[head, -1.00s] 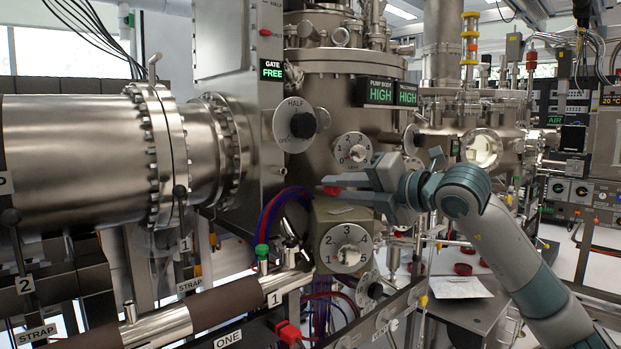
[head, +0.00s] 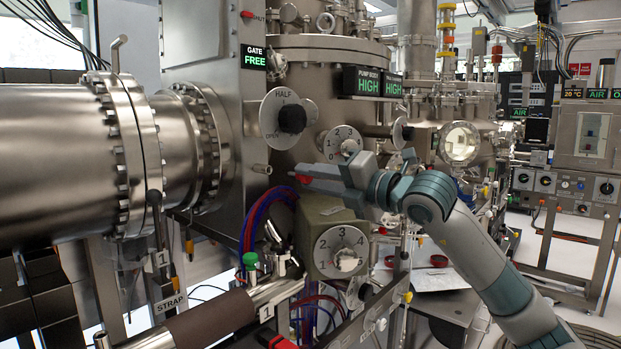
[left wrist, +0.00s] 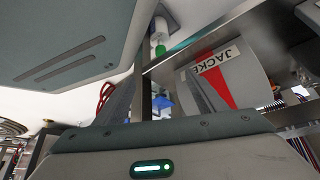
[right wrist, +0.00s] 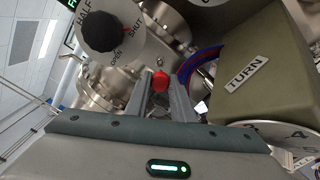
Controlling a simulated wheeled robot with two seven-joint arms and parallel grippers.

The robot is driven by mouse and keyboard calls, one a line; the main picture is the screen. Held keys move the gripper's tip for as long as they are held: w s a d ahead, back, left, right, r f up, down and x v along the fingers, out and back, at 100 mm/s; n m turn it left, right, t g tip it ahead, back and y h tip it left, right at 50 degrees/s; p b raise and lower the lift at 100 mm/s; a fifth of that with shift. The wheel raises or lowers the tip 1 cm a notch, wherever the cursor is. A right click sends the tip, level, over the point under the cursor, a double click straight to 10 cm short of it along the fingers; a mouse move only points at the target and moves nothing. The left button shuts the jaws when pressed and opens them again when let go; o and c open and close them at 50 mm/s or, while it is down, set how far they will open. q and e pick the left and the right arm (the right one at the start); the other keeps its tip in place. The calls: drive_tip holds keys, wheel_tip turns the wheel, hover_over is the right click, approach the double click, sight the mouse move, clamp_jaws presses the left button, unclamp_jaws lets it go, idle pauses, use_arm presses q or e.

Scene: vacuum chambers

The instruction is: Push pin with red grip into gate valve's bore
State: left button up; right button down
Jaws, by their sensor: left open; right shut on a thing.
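My right gripper (head: 300,178) is shut on the pin, whose red grip (head: 304,180) shows at the fingertips. In the right wrist view the red grip (right wrist: 160,80) sits between the fingertips; the pin's shaft is not clear. The gate valve (head: 205,120) is the tall flat steel housing beside the sign reading GATE FREE. A short metal stub (head: 262,168) sticks out low on its side, left of the red grip and apart from it. I cannot make out the bore's opening. My left gripper (left wrist: 160,98) is open and empty in the left wrist view, outside the head view.
The HALF dial with its black knob (head: 292,118) is above the right gripper. A drab box marked TURN (right wrist: 262,80) with a numbered dial (head: 341,250) stands just below it. Red and blue hoses (head: 262,215) hang close by. A JACKET-like label (left wrist: 215,62) is near the left gripper.

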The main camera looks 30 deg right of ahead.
sight(294, 175)
drive_tip(key=shift+w, duration=0.2)
use_arm(q)
drive_tip(key=shift+a, duration=0.1)
use_arm(e)
drive_tip(key=shift+a, duration=0.1)
drive_tip(key=shift+w+a+p, duration=0.1)
drive_tip(key=shift+w+p, duration=0.4)
drive_tip(key=shift+w+a+p, duration=0.25)
drive_tip(key=shift+w+p, duration=0.3)
drive_tip(key=shift+w, duration=0.15)
drive_tip(key=shift+p+x, duration=0.7)
drive_tip(key=shift+x, duration=0.2)
use_arm(q)
drive_tip(key=s+a+f+g, duration=0.1)
drive_tip(key=s+a, duration=0.1)
drive_tip(key=s, duration=0.4)
drive_tip(key=s+a+f+g+y, duration=0.1)
drive_tip(key=s+a+g, duration=0.1)
drive_tip(key=s, duration=0.4)
drive_tip(key=shift+a+f, duration=0.35)
drive_tip(key=shift+a, duration=0.05)
use_arm(e)
drive_tip(key=shift+w+a, duration=0.1)
drive_tip(key=shift+w, duration=0.05)
use_arm(q)
drive_tip(key=shift+s, duration=0.1)
drive_tip(key=shift+f+b, duration=0.25)
drive_tip(key=shift+b, duration=0.1)
use_arm(e)
drive_tip(key=shift+w, duration=0.1)
